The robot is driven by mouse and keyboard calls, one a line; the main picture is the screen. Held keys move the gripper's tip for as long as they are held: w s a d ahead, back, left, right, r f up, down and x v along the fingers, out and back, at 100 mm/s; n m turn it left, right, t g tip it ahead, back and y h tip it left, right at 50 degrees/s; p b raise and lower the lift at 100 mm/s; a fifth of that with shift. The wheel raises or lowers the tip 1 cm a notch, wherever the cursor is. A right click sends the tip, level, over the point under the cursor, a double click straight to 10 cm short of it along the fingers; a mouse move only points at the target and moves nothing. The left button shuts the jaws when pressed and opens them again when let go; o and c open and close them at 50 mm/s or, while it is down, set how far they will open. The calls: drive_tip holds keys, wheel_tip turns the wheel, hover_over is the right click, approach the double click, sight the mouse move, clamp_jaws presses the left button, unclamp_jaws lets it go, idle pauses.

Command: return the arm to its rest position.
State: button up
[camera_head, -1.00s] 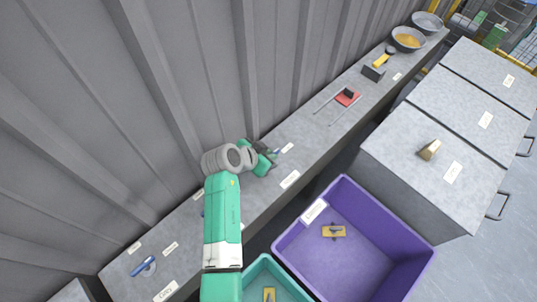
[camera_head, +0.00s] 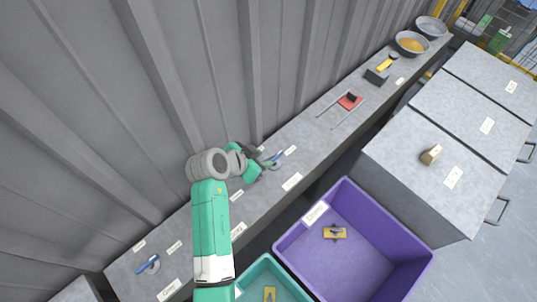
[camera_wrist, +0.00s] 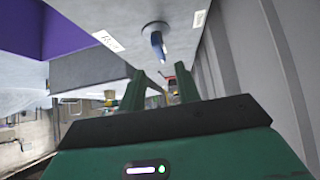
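My green and grey arm (camera_head: 211,235) reaches up from the bottom of the head view over the grey bench. My gripper (camera_head: 262,160) is at its end, above the bench near the corrugated wall. In the wrist view the two green fingers (camera_wrist: 161,88) stand apart with nothing held between them, so the gripper is open. A blue-handled tool on a round grey holder (camera_head: 276,159) is just right of the gripper in the head view. It also shows beyond the fingertips in the wrist view (camera_wrist: 157,40).
A purple bin (camera_head: 375,250) and a teal bin (camera_head: 252,274) stand in front of the bench (camera_head: 315,150). Grey cabinets (camera_head: 410,170) are at right, with a small wooden block (camera_head: 431,155) on top. Another blue tool (camera_head: 148,264), a red item (camera_head: 350,102) and bowls (camera_head: 411,43) are along the bench.

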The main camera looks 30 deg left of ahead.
drive_tip(key=shift+v, duration=0.85)
drive_tip(key=w+d+r+n+t+y, duration=0.1)
drive_tip(key=w+d+r+t, duration=0.15)
drive_tip(key=r, duration=0.85)
drive_tip(key=w+d+r+t+y, duration=0.1)
drive_tip(key=d+r+t, duration=0.25)
drive_tip(key=r, duration=0.65)
drive_tip(key=w+d+r+n+t+y, duration=0.15)
drive_tip(key=d+r, duration=0.25)
drive_tip(key=r, duration=0.7)
drive_tip(key=s+d+r+n+t, duration=0.1)
drive_tip(key=s+d+r+t, duration=0.35)
drive_tip(key=s+r, duration=0.55)
drive_tip(key=s+d+r+n+t, duration=0.1)
drive_tip(key=s+d+r+t, duration=0.4)
drive_tip(key=r, duration=0.9)
wheel_tip(320, 180, up, 30)
drive_tip(key=s+d+p, duration=0.1)
drive_tip(key=s+p, duration=0.1)
drive_tip(key=p, duration=2.6)
drive_tip(key=shift+p, duration=0.4)
